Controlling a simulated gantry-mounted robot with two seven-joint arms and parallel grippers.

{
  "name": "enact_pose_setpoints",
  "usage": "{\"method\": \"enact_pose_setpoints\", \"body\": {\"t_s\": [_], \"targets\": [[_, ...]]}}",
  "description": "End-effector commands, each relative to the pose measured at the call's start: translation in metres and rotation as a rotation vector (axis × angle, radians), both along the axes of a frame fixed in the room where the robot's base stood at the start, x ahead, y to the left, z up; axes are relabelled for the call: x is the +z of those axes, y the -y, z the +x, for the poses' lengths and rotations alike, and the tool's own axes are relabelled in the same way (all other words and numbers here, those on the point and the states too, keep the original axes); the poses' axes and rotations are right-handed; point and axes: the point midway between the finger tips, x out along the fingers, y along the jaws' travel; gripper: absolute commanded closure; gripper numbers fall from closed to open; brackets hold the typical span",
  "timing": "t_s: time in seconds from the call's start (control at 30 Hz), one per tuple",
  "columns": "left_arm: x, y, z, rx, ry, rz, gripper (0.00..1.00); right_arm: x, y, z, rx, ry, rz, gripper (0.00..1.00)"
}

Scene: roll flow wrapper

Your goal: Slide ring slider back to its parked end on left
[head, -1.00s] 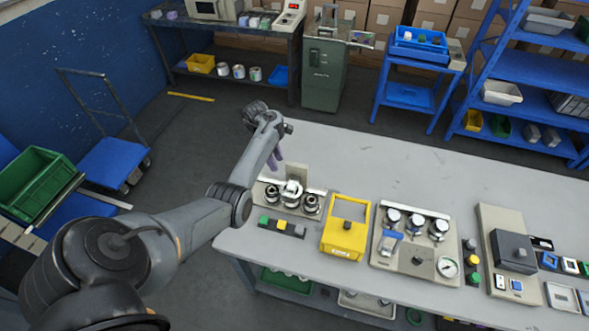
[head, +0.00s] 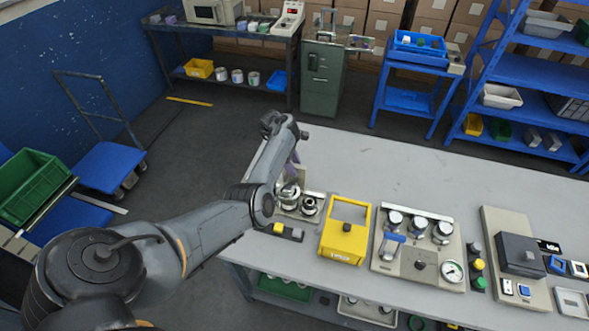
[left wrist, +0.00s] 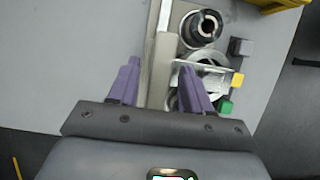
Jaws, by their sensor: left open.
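A small beige station at the left end of the table carries a rail (left wrist: 163,45) and several round fittings. In the left wrist view a black-topped collar (left wrist: 201,27) stands at the top. Below it is a silver ring part (left wrist: 209,60) with a pale plate across it, probably the ring slider; my right-hand finger partly covers it. My left gripper (left wrist: 158,69) is open, its purple fingers apart, with the beige rail side between them and the ring beside them. In the head view my left gripper (head: 292,170) is over the station, and my arm hides the station's left part.
Green, yellow and grey buttons (left wrist: 237,79) sit beside the station. A yellow open-framed box (head: 345,235) stands just right of it, followed by a beige panel with knobs and a gauge (head: 418,258). The table behind is clear (head: 400,165).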

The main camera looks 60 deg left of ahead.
Motion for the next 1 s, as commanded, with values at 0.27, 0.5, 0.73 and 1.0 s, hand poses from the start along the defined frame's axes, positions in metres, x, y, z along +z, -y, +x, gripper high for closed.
{"method": "enact_pose_setpoints", "body": {"t_s": [0.27,0.5,0.73,1.0], "targets": [[-0.0102,0.004,0.0035,-0.001,0.001,0.0,0.51,-0.0038,-0.0002,-0.0001,0.0,0.0,0.0,0.57],[-0.0101,0.0038,0.0033,0.0,0.0,0.0,0.56,-0.0037,0.0005,-0.0001,0.002,-0.001,-0.003,0.57],[-0.0101,0.0037,0.0032,0.0,0.0,0.0,0.91,-0.004,0.0022,-0.0002,0.006,-0.001,-0.01,0.57],[-0.0101,0.0036,0.0031,0.0,0.0,0.0,1.0,-0.004,0.0023,-0.0001,0.006,-0.001,-0.01,0.57]]}}
